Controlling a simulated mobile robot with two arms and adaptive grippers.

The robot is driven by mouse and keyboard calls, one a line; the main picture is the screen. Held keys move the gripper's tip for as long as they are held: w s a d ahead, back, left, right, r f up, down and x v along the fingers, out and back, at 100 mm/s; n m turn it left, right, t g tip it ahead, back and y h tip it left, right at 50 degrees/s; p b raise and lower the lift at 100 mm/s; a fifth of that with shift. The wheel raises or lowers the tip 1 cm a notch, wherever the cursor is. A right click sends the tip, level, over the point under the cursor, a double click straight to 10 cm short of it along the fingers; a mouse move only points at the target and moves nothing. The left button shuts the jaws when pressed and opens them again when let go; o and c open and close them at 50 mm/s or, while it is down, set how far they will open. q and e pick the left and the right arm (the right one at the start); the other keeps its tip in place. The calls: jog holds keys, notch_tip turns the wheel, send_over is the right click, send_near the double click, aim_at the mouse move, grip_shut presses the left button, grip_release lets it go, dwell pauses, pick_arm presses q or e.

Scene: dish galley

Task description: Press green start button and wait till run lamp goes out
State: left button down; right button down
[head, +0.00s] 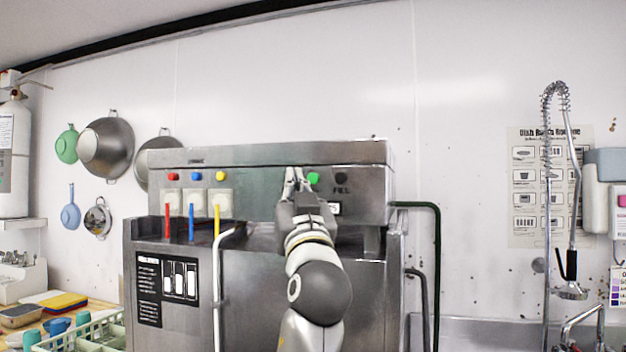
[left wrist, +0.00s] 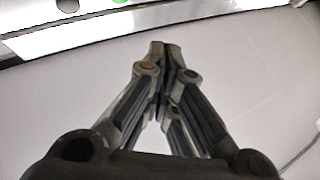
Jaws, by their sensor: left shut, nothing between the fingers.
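The green button (head: 313,178) is on the upper steel panel of the dish machine (head: 270,154). A dark, unlit round fitting (head: 341,177) sits to its right; I cannot tell if it is the run lamp. My left gripper (head: 294,176) is shut and empty, its fingertips just left of the green button in the head view. I cannot tell its distance from the panel. In the left wrist view the shut fingertips (left wrist: 165,46) point toward the panel, with the green button (left wrist: 121,2) cut off at the top edge. My right gripper is not in view.
Red, blue and yellow buttons (head: 196,177) sit on the panel's left, above coloured levers (head: 191,221). A white bent pipe (head: 217,270) stands before the machine. A dark green pipe (head: 438,250) runs down its right side. A spray hose (head: 556,100) hangs farther right.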

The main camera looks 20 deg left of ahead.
aim_at(310, 175)
pick_arm(q)
jog(key=shift+s+d+r+y, duration=0.15)
jog(key=shift+s+r, duration=0.1)
jog(key=shift+r, duration=0.4)
jog(key=shift+s+r+y, duration=0.15)
jog(key=shift+s+r, duration=0.1)
jog(key=shift+r, duration=0.35)
jog(key=shift+w+d+p, duration=0.15)
jog(key=shift+w+p, duration=0.75)
jog(key=shift+w, duration=3.5)
jog(key=shift+w, duration=0.15)
